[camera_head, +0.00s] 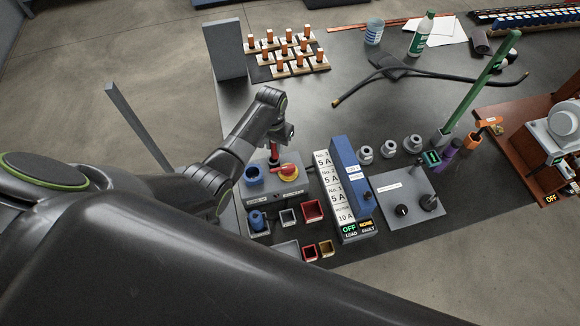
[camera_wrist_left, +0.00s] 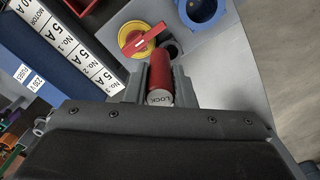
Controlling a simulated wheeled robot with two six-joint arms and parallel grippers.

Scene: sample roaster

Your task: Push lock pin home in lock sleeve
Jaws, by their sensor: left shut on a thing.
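The lock pin (camera_wrist_left: 160,78) is a red cylinder with a pale end marked LOCK. My left gripper (camera_wrist_left: 158,92) is shut on it, with a grey finger on either side. In the head view the left gripper (camera_head: 275,138) points down over the grey panel, and the red pin (camera_head: 274,153) shows below it. A dark ring (camera_wrist_left: 173,48), which looks like the lock sleeve, sits at the pin's far end beside the red and yellow rotary switch (camera_wrist_left: 136,38). The pin's far end overlaps this ring in the picture; how deep it sits I cannot tell. My right gripper is out of view.
The switch also shows in the head view (camera_head: 289,172), with a blue round socket (camera_head: 253,175) to its left. Small open bins (camera_head: 312,210) lie in front. The blue fuse box (camera_head: 347,165) and its white label strip stand close on the right.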

